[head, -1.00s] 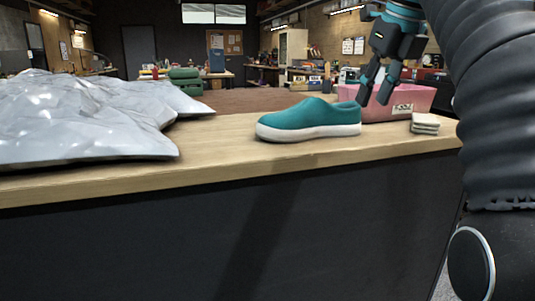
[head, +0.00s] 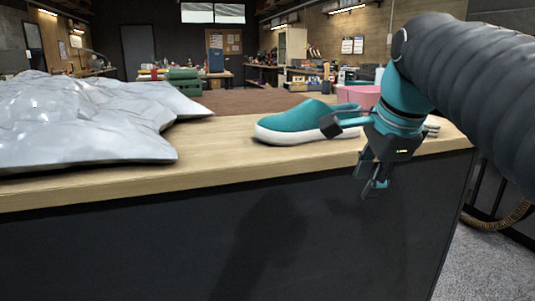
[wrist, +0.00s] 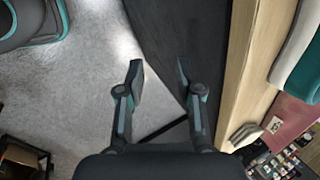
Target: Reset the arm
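My gripper (head: 374,184) hangs in front of the bench's front edge in the head view, below the bench top and pointing down. In the wrist view my gripper (wrist: 160,80) has its two fingers apart with only floor and the dark bench front between them; it is open and empty. The teal sneaker with a white sole (head: 300,124) stands on the bench behind and left of my gripper, partly covered by it. Its edge also shows in the wrist view (wrist: 300,70).
The wooden bench top (head: 225,172) carries a crumpled silvery sheet (head: 80,120) on the left. A pink box (head: 360,96) and a small pale folded cloth (head: 432,127) lie partly hidden behind my arm. Grey floor (head: 470,250) is free at the right.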

